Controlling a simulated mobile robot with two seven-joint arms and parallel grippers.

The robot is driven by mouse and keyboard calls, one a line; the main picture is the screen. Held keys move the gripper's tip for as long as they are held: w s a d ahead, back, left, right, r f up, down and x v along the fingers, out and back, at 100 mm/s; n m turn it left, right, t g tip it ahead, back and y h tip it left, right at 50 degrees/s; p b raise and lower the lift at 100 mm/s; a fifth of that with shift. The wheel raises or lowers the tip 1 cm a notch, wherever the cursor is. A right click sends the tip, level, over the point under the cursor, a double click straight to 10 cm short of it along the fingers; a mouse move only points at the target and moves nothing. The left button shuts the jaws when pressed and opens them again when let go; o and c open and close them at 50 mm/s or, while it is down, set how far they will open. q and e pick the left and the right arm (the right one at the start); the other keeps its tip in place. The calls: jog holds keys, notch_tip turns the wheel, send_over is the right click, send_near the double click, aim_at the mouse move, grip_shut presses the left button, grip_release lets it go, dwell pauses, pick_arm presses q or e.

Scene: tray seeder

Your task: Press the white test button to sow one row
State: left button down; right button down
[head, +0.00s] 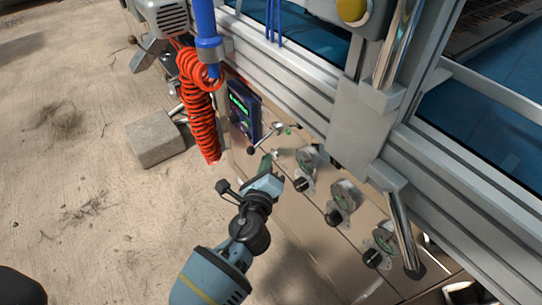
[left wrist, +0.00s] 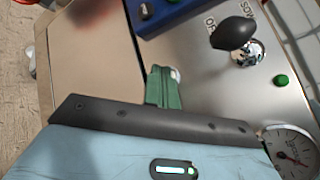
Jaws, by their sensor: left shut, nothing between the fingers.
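My left gripper (head: 266,162) is shut and empty, with its green fingers pointing at the metal control panel (head: 290,143). In the left wrist view the closed fingers (left wrist: 164,86) are in front of the panel. A small whitish round piece (left wrist: 176,74), which looks like the white test button, shows right beside the fingertips and is mostly hidden by them. I cannot tell whether the fingertips touch it. My right gripper is not in view.
A black-knobbed lever (left wrist: 234,33) and a green button (left wrist: 282,81) are close by on the panel. A blue controller box (head: 243,108) is above, gauges (head: 343,197) run along the panel, and a coiled red hose (head: 197,105) hangs left. Sandy ground lies left.

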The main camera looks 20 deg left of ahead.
pick_arm(q)
jog(key=shift+s, duration=0.1)
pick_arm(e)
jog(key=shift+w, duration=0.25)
pick_arm(q)
jog(key=shift+s+a+p, duration=0.35)
jog(key=shift+s+a, duration=0.15)
jog(key=shift+s, duration=0.15)
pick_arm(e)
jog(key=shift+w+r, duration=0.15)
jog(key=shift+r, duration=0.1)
pick_arm(q)
jog(key=s+a, duration=0.1)
jog(key=s, duration=0.1)
jog(key=s+a+p, duration=0.1)
jog(key=s+a, duration=0.1)
jog(key=shift+a, duration=0.1)
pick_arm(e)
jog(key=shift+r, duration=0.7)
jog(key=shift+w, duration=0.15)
